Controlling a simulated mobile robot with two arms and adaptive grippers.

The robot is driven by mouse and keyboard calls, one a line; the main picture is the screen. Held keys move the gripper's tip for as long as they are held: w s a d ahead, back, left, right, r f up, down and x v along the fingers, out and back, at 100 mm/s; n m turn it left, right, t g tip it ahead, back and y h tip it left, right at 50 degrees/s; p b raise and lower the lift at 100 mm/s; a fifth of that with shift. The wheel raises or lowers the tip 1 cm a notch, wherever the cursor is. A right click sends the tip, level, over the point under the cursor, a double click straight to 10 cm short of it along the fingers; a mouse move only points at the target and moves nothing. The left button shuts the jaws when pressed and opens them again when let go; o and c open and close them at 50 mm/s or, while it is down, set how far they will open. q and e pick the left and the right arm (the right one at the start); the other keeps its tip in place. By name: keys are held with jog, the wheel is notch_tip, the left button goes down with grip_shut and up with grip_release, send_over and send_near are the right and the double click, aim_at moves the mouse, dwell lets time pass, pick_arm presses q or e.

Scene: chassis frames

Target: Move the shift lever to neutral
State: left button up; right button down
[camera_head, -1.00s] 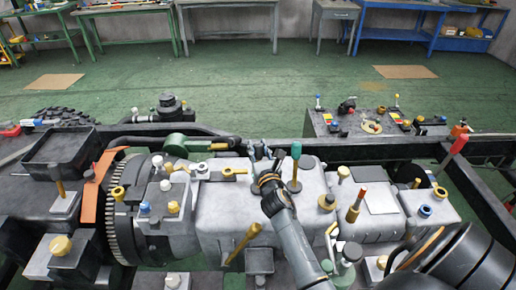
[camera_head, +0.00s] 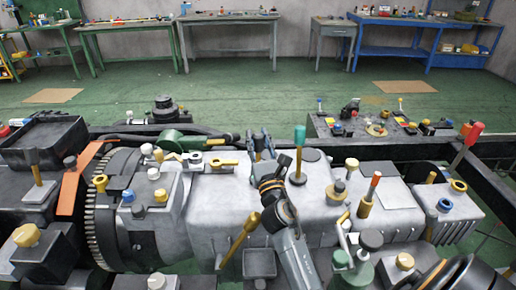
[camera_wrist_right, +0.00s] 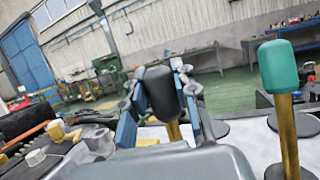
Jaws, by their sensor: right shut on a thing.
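A lever with a black knob (camera_wrist_right: 162,92) and a brass rod stands between the fingers of my right gripper (camera_wrist_right: 158,80) in the right wrist view. The gripper is shut on this knob. In the head view my right gripper (camera_head: 262,142) is over the pale grey gearbox housing (camera_head: 225,205), and its fingers mostly hide the knob. A second lever with a green knob (camera_head: 299,136) stands upright just right of the gripper, apart from it. It also shows at the right of the wrist view (camera_wrist_right: 277,68). My left gripper is not in view.
A red-tipped lever (camera_head: 474,134) stands at the right, and an orange-tipped brass one (camera_head: 370,192) is nearer. A yellow rod (camera_head: 240,236) leans left of my right arm. The dark chassis rail (camera_head: 395,151) runs behind the gearbox. Workbenches line the far wall.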

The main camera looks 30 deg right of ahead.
jog(key=shift+f, duration=0.15)
jog(key=c, duration=1)
grip_release()
jog(key=shift+s, duration=0.1)
